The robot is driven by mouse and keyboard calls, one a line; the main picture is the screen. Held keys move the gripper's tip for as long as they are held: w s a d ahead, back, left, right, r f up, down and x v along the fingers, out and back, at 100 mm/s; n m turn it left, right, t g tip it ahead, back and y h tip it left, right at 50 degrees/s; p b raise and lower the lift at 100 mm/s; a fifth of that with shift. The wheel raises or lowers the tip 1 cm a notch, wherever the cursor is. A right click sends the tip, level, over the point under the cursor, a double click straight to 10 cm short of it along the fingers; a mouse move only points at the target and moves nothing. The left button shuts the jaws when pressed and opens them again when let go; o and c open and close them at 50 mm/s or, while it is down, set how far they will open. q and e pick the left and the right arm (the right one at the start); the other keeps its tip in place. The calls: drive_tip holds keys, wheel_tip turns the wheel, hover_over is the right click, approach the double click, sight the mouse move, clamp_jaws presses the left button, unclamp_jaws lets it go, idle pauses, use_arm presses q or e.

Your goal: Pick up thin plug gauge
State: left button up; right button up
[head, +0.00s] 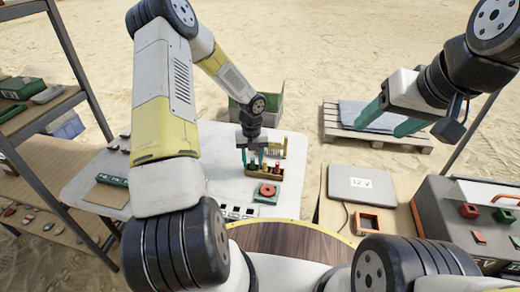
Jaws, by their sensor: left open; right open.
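My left gripper (252,162) is open and points down over a small wooden rack (265,176) on the white table. Several small upright pieces with coloured tops, some red, stand in the rack at the gripper's fingers. The thin plug gauge seems to be among them, but the pieces are too small and too covered by the gripper to tell which one it is. I cannot tell whether the fingers touch any piece. My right gripper (381,131) is open and empty, high on the right, in front of the pallet in the picture.
A red ring piece (267,190) on a teal base lies just in front of the rack. A yellow comb-like piece (276,147) is behind it. The white table (88,190) carries small parts at left. A grey case (362,184) and a toolbox (455,225) stand at right.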

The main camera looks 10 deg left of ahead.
use_arm(q)
clamp_jaws()
drive_tip(key=shift+r, duration=0.15)
